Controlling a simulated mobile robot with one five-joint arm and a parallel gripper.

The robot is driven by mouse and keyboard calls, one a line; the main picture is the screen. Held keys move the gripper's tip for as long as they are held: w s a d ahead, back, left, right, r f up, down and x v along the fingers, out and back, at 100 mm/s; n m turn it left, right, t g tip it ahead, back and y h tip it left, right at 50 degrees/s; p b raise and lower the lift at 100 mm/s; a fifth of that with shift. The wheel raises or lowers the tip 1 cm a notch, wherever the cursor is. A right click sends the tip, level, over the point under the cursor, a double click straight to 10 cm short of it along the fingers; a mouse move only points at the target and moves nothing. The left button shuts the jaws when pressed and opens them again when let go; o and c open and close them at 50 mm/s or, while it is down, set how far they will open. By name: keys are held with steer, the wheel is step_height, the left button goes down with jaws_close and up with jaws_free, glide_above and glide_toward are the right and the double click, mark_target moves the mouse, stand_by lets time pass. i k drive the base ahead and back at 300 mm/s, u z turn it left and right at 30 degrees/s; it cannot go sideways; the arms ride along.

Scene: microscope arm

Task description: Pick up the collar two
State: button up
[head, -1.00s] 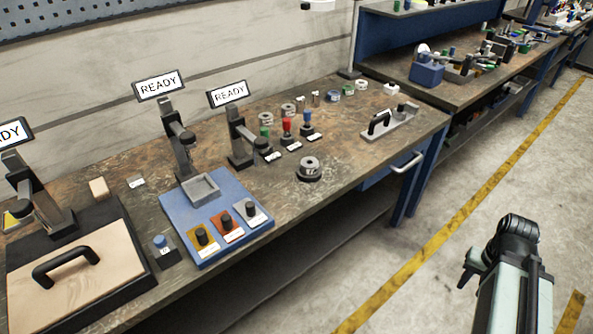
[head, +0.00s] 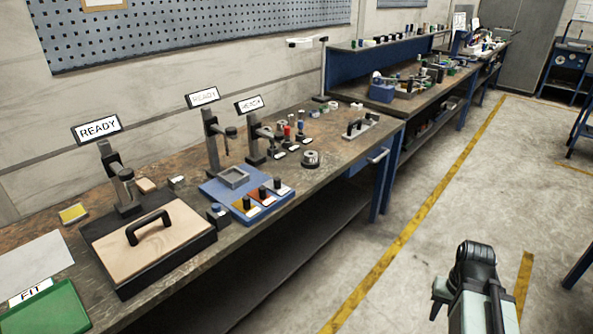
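Several grey ring-shaped parts that look like collars are on the long workbench (head: 210,170) in the head view. One ring (head: 311,155) sits on a round black base near the front edge. Smaller rings stand in a group further back, by the red and blue handled tools. No label is readable on them, so I cannot tell which is collar two. My gripper (head: 441,294) is at the lower right, over the floor and well apart from the bench. Its fingers are too small and dark to tell open from shut.
A blue board (head: 215,187) with knobs, a wooden panel with a black handle (head: 148,228) and a green tray (head: 50,312) are on the bench. READY screens (head: 97,128) stand behind. A handled plate (head: 355,130) lies at the right end. The floor (head: 420,235) beside the bench is clear.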

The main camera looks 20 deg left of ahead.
mark_target(310, 157)
steer(key=u, duration=1.05)
steer(key=i, duration=0.45)
steer(key=z, duration=0.05)
